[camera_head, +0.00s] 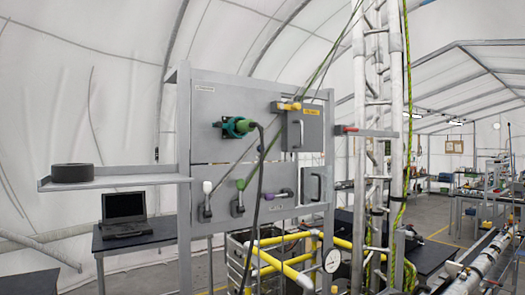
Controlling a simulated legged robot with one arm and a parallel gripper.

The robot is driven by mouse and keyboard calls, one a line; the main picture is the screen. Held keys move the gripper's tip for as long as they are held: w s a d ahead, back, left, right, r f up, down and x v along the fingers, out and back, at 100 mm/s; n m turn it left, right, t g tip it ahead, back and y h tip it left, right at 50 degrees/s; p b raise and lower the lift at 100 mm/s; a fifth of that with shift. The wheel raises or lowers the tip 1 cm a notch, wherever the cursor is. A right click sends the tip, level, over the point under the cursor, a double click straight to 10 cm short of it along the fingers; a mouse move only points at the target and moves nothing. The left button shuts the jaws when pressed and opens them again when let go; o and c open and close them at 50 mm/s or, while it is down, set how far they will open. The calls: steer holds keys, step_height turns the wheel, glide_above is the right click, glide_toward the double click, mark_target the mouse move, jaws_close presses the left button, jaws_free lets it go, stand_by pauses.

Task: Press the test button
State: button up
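A grey upright panel (215,155) stands in the middle of the view. A green and teal connector (238,127) with a black cable is fixed on its upper part. A grey box (305,130) with a small yellow label, a handle and a yellow lever (288,106) sits at its upper right. Lower down are a white-topped lever (206,200), a green-topped lever (239,198), a purple-ended handle (282,194) and a dark-framed box (317,186) with a handle. I cannot make out which part is the test button. My gripper is not in view.
A shelf (130,181) juts left from the panel with a black roll (72,173) on it. A laptop (124,214) stands on a dark table below. A metal lattice tower (396,120) with ropes rises at right.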

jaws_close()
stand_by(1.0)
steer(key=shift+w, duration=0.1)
